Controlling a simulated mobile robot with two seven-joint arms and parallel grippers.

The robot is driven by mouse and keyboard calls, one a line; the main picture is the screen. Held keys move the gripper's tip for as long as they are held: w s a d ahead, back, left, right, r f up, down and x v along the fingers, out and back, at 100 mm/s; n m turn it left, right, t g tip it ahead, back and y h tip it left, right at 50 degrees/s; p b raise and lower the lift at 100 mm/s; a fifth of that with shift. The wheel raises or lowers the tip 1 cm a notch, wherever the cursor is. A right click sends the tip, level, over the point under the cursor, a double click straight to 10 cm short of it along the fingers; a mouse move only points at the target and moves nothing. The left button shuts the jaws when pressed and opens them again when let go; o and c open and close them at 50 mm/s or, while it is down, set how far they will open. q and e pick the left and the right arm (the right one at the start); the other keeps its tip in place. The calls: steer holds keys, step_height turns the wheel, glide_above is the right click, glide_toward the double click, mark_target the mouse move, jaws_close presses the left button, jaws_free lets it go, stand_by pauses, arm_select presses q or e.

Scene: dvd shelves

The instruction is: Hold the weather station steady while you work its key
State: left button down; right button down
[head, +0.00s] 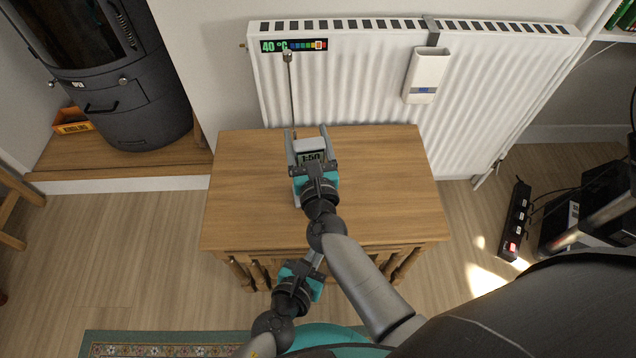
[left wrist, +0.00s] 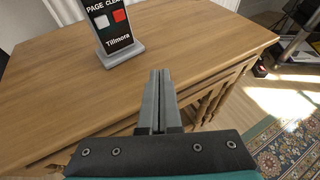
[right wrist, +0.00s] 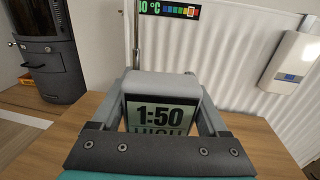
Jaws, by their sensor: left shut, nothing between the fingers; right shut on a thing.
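The weather station (head: 311,156) is a grey upright unit on the wooden table, with a screen reading 1:50. In the right wrist view its screen (right wrist: 160,115) also shows the top of the word HIGH. My right gripper (head: 307,140) is shut on the station's upper part, one finger on each side. In the left wrist view the station's lower front (left wrist: 112,28) carries a white key (left wrist: 102,21) under PAGE and a red key (left wrist: 119,16) under CLEAR. Its grey foot rests on the table. My left gripper (left wrist: 158,78) is shut and empty, apart from the station, near the table's front edge.
The wooden table (head: 390,190) is otherwise clear. A white radiator (head: 370,80) stands behind it, with a thermometer strip (head: 293,45) and a hanging white box (head: 427,75). A metal rod (head: 290,90) rises behind the station. A power strip (head: 515,220) lies on the floor at right.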

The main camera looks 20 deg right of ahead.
arm_select(q)
steer(key=r+n, duration=0.1)
steer(key=r+n+h, duration=0.1)
steer(key=s+r+n+g+h, duration=0.1)
steer(key=r, duration=0.1)
steer(key=shift+d, duration=0.25)
steer(key=shift+w, duration=0.1)
steer(key=shift+w+d+f, duration=0.1)
steer(key=shift+w+d, duration=0.1)
steer(key=shift+w, duration=1.25)
steer(key=shift+w+d+r, duration=0.1)
steer(key=shift+w+d, duration=0.15)
steer(key=shift+w, duration=1.15)
steer(key=shift+w+d+f, duration=0.1)
steer(key=shift+w+d, duration=0.1)
steer(key=shift+w, duration=1.25)
steer(key=shift+w, duration=0.15)
steer(key=shift+w, duration=0.3)
steer(key=shift+w+d, duration=0.1)
steer(key=shift+w, duration=0.3)
steer(key=shift+s, duration=0.85)
